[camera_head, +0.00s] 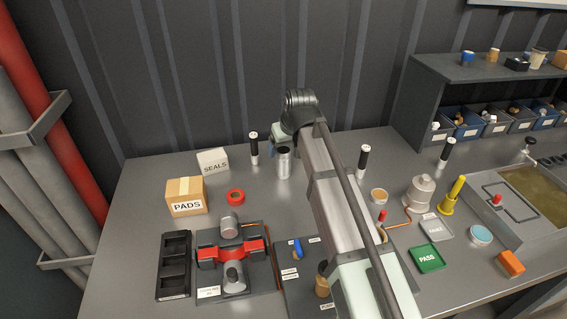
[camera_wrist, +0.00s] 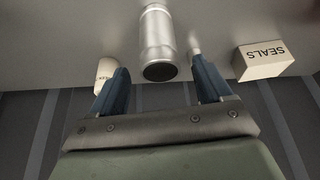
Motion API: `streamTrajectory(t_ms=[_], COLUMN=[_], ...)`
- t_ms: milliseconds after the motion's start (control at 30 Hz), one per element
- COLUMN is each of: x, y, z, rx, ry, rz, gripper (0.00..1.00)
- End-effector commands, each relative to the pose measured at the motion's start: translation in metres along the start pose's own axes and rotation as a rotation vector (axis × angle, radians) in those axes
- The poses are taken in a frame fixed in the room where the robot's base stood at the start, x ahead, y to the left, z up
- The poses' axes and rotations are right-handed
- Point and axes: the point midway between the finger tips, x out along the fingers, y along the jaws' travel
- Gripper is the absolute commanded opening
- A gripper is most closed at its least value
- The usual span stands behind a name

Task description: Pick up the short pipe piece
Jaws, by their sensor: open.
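A silver metal cylinder with a dark end, which looks like the short pipe piece (camera_head: 283,165), stands upright on the bench near the back wall. In the wrist view the same cylinder (camera_wrist: 157,35) lies ahead of my gripper (camera_wrist: 158,66), roughly centred between the two blue fingers. The fingers are apart, with nothing held. I cannot tell how far the cylinder reaches between the fingertips. In the head view my gripper (camera_head: 277,138) is beside the cylinder's top at the back, partly hidden by my wrist.
Black-and-white bottles stand left (camera_head: 254,150) and right (camera_head: 363,160) of the cylinder. A SEALS box (camera_head: 213,161), PADS box (camera_head: 186,197) and orange ring (camera_head: 236,197) are to the left. A red clamp fixture (camera_head: 233,252) is in front. My arm hides the bench middle.

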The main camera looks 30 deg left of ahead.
Motion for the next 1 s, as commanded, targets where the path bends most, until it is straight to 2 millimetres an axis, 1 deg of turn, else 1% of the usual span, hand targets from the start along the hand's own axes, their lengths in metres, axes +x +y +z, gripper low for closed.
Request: streamTrajectory(t_ms=[167, 400, 500, 600, 767, 1000], x=[0.010, 0.040, 0.049, 0.052, 0.051, 0.051], y=[0.000, 0.000, 0.000, 0.000, 0.000, 0.000], z=[0.001, 0.002, 0.002, 0.002, 0.002, 0.002], rx=[0.000, 0.000, 0.000, 0.000, 0.000, 0.000], ry=[-0.001, -0.002, 0.000, 0.001, 0.001, 0.000], rz=[0.000, 0.000, 0.000, 0.001, 0.001, 0.001], gripper=[0.78, 0.78, 0.78, 0.78, 0.78, 0.56])
